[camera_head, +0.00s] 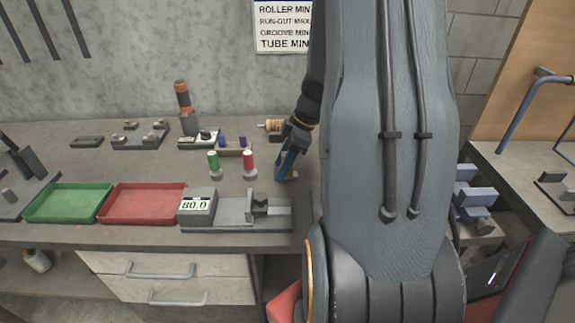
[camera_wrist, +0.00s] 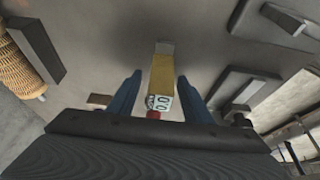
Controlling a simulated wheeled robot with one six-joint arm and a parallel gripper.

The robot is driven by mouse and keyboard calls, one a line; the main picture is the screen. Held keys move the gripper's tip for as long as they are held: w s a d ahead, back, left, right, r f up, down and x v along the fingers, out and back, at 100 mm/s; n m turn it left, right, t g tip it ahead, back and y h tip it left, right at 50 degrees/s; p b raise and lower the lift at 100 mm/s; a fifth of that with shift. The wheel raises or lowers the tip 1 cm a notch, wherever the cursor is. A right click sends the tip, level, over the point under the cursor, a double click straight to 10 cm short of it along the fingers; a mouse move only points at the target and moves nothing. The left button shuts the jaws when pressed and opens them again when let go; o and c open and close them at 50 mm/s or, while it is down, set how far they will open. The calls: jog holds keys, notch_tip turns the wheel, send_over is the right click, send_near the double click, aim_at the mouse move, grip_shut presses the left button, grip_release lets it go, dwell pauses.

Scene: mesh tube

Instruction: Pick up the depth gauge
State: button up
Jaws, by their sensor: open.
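The depth gauge (camera_wrist: 160,76) appears in the wrist view as a yellowish bar with a grey end, a small white display reading 0.0 and a red bit at its near end. My gripper (camera_wrist: 158,92) is open, with one blue finger on each side of it. The gauge stands between the fingers; I cannot tell whether either finger touches it. In the head view, my gripper (camera_head: 285,176) points down at the bench, right of the red-topped spool, and mostly hides the gauge.
A wound tan roll (camera_wrist: 18,66) and a dark block (camera_wrist: 36,48) lie left in the wrist view. Grey fixtures (camera_wrist: 247,88) stand right. In the head view, a measuring station (camera_head: 232,210), a red tray (camera_head: 143,219) and a green tray (camera_head: 68,217) line the bench front.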

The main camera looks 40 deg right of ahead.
grip_shut()
